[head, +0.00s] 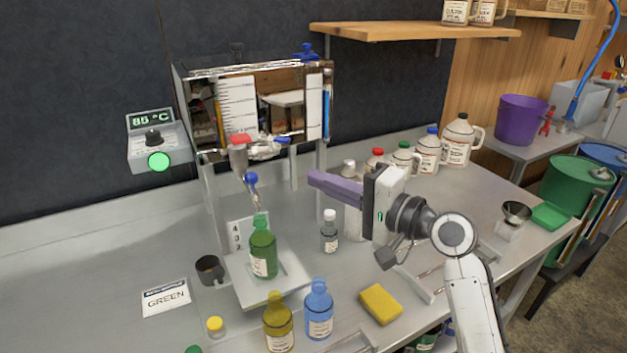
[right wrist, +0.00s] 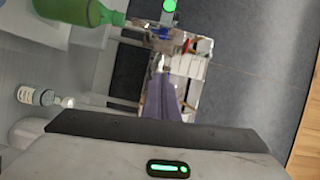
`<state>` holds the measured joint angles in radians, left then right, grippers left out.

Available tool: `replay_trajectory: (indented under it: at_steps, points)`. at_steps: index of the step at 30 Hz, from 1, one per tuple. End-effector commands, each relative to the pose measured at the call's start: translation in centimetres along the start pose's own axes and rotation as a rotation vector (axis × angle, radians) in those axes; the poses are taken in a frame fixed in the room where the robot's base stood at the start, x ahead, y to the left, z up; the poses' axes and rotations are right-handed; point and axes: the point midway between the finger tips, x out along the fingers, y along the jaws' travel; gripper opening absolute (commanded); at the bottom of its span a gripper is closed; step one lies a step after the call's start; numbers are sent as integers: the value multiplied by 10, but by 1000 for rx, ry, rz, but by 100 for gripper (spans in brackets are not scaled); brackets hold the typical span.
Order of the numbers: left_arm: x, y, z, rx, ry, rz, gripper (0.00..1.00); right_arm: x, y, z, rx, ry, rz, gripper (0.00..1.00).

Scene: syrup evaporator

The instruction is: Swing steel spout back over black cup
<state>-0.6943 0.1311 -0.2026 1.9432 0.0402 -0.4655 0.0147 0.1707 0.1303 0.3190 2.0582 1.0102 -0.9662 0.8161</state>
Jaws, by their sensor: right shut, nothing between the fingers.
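The steel spout (head: 254,193) hangs below the evaporator, with a blue knob (head: 251,178) on it. Its lower end is above the neck of a green bottle (head: 263,252), which stands on a raised metal platform. The black cup (head: 209,270) stands on the bench to the left of that platform, away from the spout. My right gripper (head: 314,178) is shut and empty, its purple fingers pointing left, to the right of the spout and apart from it. In the right wrist view the purple fingers (right wrist: 166,98) point toward the evaporator. My left gripper is not in view.
The evaporator tank (head: 318,100) stands behind, with a red-capped steel part (head: 239,155) at its front. A small clear bottle (head: 329,232) stands below my right gripper. Olive (head: 278,325) and blue (head: 319,310) bottles and a yellow sponge (head: 381,304) are in front. A GREEN card (head: 166,298) lies left.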

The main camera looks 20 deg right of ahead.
Motion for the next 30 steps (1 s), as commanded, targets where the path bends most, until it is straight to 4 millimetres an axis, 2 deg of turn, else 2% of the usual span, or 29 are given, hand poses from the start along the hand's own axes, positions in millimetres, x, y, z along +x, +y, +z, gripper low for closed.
replay_trajectory:
  at_steps: [6,11,13,18,30]
  points:
    - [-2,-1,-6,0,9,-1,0,49,-2,0,2,-2,-3,0]
    - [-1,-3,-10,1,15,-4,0,81,-2,1,1,-2,-2,0]
    - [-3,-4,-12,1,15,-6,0,81,-1,16,2,-3,-1,0]
    - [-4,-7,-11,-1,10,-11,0,85,-1,34,1,-2,-1,0]
    - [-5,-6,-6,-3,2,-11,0,86,0,39,-2,0,0,0]
